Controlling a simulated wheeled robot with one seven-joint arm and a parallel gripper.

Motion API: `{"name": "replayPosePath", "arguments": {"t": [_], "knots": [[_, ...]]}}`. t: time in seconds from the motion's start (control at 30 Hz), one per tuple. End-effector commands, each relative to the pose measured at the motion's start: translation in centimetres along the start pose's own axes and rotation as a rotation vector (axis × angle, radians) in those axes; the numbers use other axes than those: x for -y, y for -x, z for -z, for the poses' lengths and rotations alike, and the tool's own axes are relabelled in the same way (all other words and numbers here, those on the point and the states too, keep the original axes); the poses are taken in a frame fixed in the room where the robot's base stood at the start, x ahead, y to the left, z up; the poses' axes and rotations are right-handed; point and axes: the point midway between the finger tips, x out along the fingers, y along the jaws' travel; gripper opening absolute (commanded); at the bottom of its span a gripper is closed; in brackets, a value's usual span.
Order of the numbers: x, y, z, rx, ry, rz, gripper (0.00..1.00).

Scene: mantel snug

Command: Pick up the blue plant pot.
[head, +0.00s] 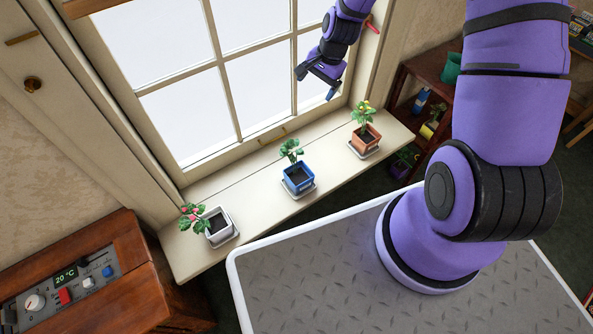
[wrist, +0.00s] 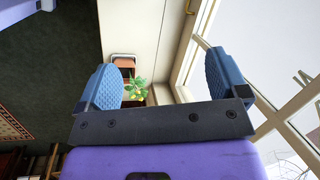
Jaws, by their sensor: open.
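The blue plant pot (head: 298,179) stands upright on a pale saucer (head: 299,192) in the middle of the windowsill, with a leafy green plant (head: 291,151) in it. My gripper (head: 316,82) is open and empty, up in front of the window panes, above and apart from the pots. The blue pot does not show in the wrist view.
A terracotta pot (head: 366,138) with yellow flowers stands right of the blue one; it also shows in the wrist view (wrist: 125,63) by the left finger. A white pot (head: 217,226) stands at left. A wooden cabinet (head: 95,280) with controls and a dark shelf (head: 430,68) flank the sill (head: 255,208).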

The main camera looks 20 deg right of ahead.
Motion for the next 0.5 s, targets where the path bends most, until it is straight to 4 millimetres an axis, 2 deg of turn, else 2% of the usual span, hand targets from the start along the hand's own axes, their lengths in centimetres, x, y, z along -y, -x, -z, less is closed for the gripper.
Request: {"name": "replayPosePath", "arguments": {"t": [0.03, 0.3, 0.5], "knots": [[-0.3, -1.9, 0.1, 0.021, -0.041, 0.002, 0.92], [-1.9, -10.2, -0.3, 0.103, -0.269, 0.023, 0.92], [-2.9, -15.0, -1.1, 0.148, -0.419, 0.036, 0.92]]}}
